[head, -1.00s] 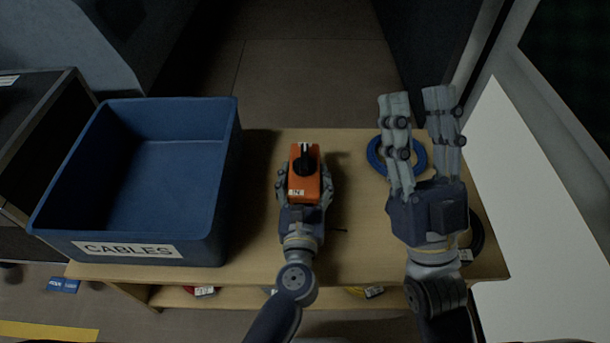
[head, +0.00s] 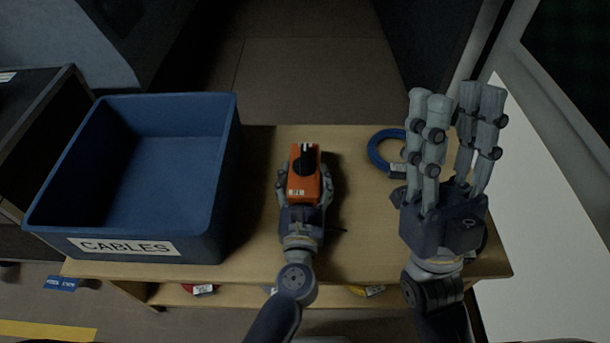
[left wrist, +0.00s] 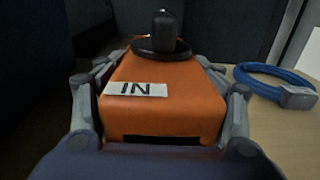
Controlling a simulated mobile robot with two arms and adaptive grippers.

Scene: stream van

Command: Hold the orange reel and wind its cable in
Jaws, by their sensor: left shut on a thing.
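The orange reel (head: 304,174) is a small orange box with a black knob on its top and a white label. It sits over the middle of the wooden table. In the left wrist view the reel (left wrist: 165,95) fills the middle, and its label reads "IN". My left gripper (head: 304,190) is shut on the reel, with fingers on both its sides. A short dark line, perhaps the cable's end, shows just right of my left gripper. My right gripper (head: 455,120) is open and empty, raised over the table's right side, well to the right of the reel.
A large empty blue bin (head: 125,247) marked "CABLES" stands on the table's left. A blue cable coil (head: 378,158) lies right of the reel, partly behind my right gripper. The wooden table (head: 350,235) is bare between reel and coil. A lower shelf holds tagged items.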

